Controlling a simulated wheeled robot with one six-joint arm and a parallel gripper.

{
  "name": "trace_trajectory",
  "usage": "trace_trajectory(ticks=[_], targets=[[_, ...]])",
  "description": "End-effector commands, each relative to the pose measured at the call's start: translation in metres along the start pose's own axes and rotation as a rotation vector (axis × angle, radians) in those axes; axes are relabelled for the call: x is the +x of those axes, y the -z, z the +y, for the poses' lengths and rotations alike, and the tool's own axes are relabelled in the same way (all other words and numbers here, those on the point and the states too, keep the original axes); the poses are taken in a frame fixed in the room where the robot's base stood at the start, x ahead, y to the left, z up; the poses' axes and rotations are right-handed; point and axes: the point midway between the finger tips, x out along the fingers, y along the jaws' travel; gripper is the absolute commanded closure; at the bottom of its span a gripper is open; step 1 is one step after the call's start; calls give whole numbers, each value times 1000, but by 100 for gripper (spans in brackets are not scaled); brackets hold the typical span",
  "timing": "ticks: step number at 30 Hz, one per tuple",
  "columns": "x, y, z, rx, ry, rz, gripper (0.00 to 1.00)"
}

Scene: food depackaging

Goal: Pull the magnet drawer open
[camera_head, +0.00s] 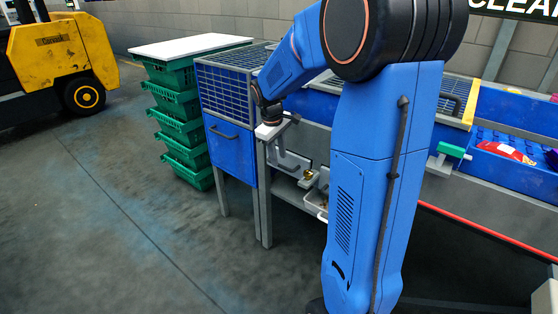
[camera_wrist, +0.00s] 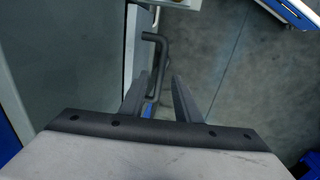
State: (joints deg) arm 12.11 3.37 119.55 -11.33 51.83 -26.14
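The magnet drawer appears to be the pale front (camera_head: 290,158) under the table, with a dark bent bar handle (camera_head: 287,163); my arm hides part of the area. In the wrist view the dark handle (camera_wrist: 162,55) runs along a pale panel edge (camera_wrist: 134,45). My gripper (camera_wrist: 159,76) is open, its two dark fingers apart. The handle shows in the gap between them, closer to the left finger; I cannot tell whether it is at fingertip depth or touching. In the head view my gripper (camera_head: 291,118) is small, just above the handle.
A blue cabinet door (camera_head: 231,152) with its own handle stands left of the drawer, under a blue grid-topped box (camera_head: 225,88). Stacked green crates (camera_head: 180,130) stand further left. A yellow forklift (camera_head: 62,55) is at the back left. The floor in front is clear.

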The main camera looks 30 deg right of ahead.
Motion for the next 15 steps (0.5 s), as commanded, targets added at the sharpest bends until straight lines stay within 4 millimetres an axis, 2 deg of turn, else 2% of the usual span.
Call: trace_trajectory(ticks=[6,15], targets=[[20,0,0,1,1,-1,71],[24,0,0,1,0,0,71]])
